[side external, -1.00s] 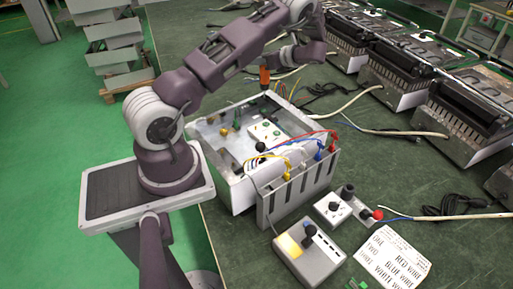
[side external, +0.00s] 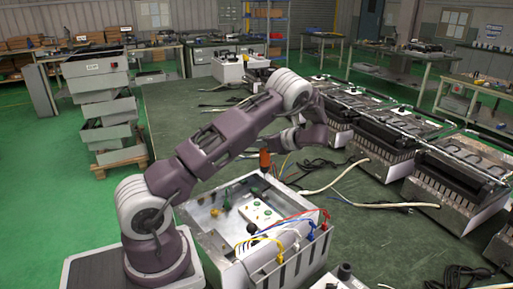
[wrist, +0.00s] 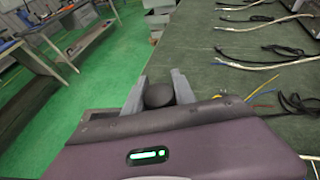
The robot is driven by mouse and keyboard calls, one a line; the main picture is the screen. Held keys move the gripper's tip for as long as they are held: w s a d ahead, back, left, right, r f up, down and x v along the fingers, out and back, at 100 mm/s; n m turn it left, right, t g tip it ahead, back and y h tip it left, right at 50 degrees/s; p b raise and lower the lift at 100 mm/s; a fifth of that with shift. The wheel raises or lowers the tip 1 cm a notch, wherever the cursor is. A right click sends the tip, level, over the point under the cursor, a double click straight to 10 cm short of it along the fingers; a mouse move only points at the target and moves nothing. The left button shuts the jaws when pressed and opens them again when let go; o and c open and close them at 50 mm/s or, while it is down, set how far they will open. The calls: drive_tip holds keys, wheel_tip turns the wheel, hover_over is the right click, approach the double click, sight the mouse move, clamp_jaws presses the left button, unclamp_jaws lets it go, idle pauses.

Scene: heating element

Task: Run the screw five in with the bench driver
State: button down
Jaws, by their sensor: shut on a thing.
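My gripper (side external: 272,145) is shut on the bench driver (side external: 265,159), which shows an orange handle below the fingers in the side view. In the wrist view the two grey fingers (wrist: 158,90) close on a dark rounded end (wrist: 159,96), seemingly the driver's top. The driver hangs over the far edge of the open metal housing (side external: 225,222). Its tip is hidden or too small to see, so I cannot tell whether it touches a screw. Screw five cannot be picked out. A white block with green parts (side external: 259,214) sits inside the housing.
Red, blue and yellow wires (side external: 290,222) cross the housing's near right side. Heater units (side external: 380,150) line the right of the green bench (side external: 180,110). Loose cables (side external: 335,178) lie between them and the housing. The bench beyond the housing is mostly clear.

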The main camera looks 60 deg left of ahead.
drive_tip(key=shift+f, duration=2.6)
drive_tip(key=shift+f, duration=0.85)
drive_tip(key=shift+r, duration=2.55)
